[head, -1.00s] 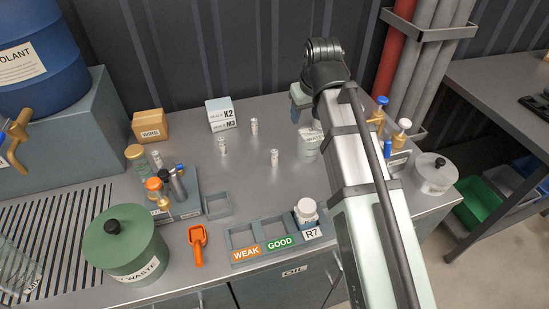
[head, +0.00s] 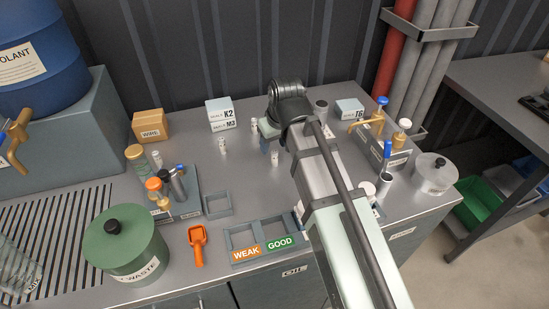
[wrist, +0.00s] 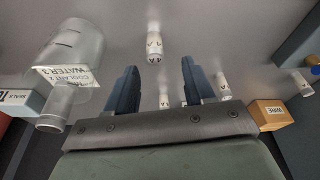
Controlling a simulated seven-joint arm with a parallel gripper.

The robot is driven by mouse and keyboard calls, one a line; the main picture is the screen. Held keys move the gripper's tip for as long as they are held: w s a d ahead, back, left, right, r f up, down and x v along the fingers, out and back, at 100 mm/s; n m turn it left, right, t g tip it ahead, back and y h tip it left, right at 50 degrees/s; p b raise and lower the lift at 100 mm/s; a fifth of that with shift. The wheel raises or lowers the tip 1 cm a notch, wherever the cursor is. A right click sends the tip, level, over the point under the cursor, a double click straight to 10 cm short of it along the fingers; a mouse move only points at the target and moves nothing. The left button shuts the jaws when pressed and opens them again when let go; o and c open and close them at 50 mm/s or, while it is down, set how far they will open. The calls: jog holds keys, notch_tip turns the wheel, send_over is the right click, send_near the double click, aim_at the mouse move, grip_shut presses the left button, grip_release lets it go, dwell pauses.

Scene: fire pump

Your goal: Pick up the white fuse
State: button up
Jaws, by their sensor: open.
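Several small white fuses stand upright on the grey bench. One (head: 275,158) is just in front of my gripper (head: 268,137), one (head: 222,146) is to its left, and one (head: 254,126) is at its left and farther back. In the wrist view, one fuse (wrist: 154,42) lies beyond the gap between my fingertips, another (wrist: 164,97) shows between the fingers, and a third (wrist: 222,86) is right of the right finger. My gripper (wrist: 158,67) is open with nothing between its fingers in contact. I cannot tell which fuse is meant.
A clear water beaker (wrist: 72,60) stands close on the left in the wrist view. A bottle rack (head: 172,205) is at left, and a WEAK/GOOD tray (head: 245,238) is in front.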

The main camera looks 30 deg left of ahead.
aim_at(275, 151)
jog(key=shift+d+x, duration=0.15)
jog(key=shift+x, duration=1.45)
jog(key=shift+d+x, duration=0.15)
jog(key=shift+x, duration=1.5)
jog(key=shift+w, duration=0.1)
jog(key=shift+c, duration=0.3)
grip_shut()
